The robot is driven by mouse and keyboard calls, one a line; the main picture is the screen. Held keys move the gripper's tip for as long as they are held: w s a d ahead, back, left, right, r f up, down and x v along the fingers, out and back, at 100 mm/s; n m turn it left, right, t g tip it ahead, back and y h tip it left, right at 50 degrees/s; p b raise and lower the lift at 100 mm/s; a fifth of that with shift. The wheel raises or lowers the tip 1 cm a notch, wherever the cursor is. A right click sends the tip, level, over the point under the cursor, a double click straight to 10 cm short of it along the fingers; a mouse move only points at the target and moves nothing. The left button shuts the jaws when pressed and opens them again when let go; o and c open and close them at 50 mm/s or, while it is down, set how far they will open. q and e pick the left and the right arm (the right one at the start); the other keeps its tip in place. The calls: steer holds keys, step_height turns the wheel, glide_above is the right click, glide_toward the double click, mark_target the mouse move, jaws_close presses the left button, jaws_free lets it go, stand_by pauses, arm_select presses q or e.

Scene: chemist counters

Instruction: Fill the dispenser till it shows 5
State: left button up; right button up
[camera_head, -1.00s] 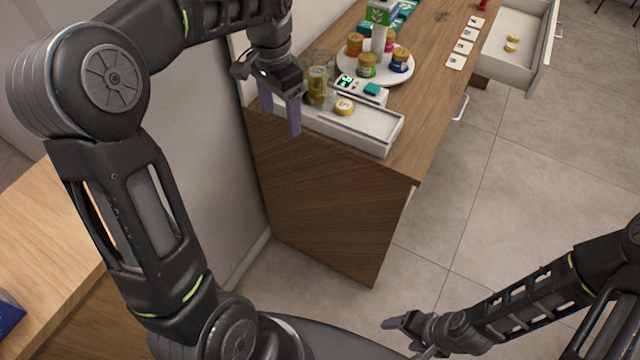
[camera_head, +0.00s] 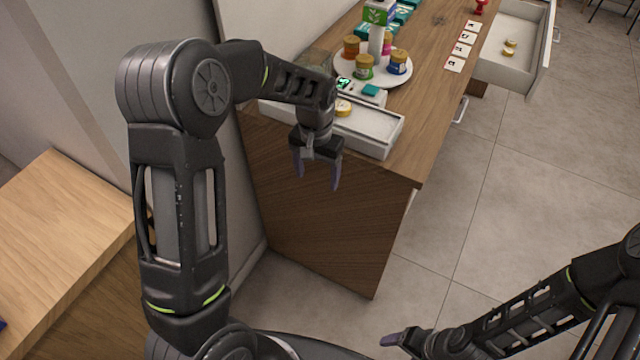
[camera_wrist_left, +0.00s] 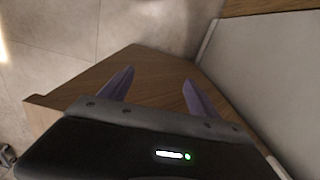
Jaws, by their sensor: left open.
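The dispenser (camera_head: 372,99) is a white unit with a small green-lit display (camera_head: 344,83) and a teal button, at the near end of the wooden counter. The digit is too small to read. Its long white tray (camera_head: 376,133) lies in front, with a yellow round piece (camera_head: 343,107) partly behind my arm. The dispenser's clear container is mostly hidden by my left arm. My left gripper (camera_head: 317,178) is open and empty, hanging in front of the counter's end panel. Its open fingers also show in the left wrist view (camera_wrist_left: 158,78). My right gripper (camera_head: 392,341) is low at the bottom.
A round white stand (camera_head: 406,79) with several coloured jars is behind the dispenser. Picture cards (camera_head: 460,50) lie along the counter's right side. An open drawer (camera_head: 497,70) holds two yellow pieces. The floor to the right is clear.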

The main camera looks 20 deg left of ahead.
arm_select(q)
steer(key=shift+d+f, duration=0.25)
steer(key=shift+f, duration=0.3)
steer(key=shift+d+f, duration=0.2)
steer(key=shift+f, duration=0.3)
steer(key=s+d+f+t+h, duration=0.3)
steer(key=d+f, duration=0.8)
steer(key=s+d+f, duration=0.2)
steer(key=s+f, duration=0.1)
steer(key=s, duration=0.4)
steer(key=s+d+f+n+g, duration=0.1)
steer(key=s+f, duration=0.2)
steer(key=s, duration=0.4)
steer(key=s+d+f+n+g+h, duration=0.1)
steer(key=s+d+f, duration=0.1)
steer(key=s, duration=0.5)
steer(key=shift+d+f, duration=0.3)
steer(key=shift+f, duration=0.2)
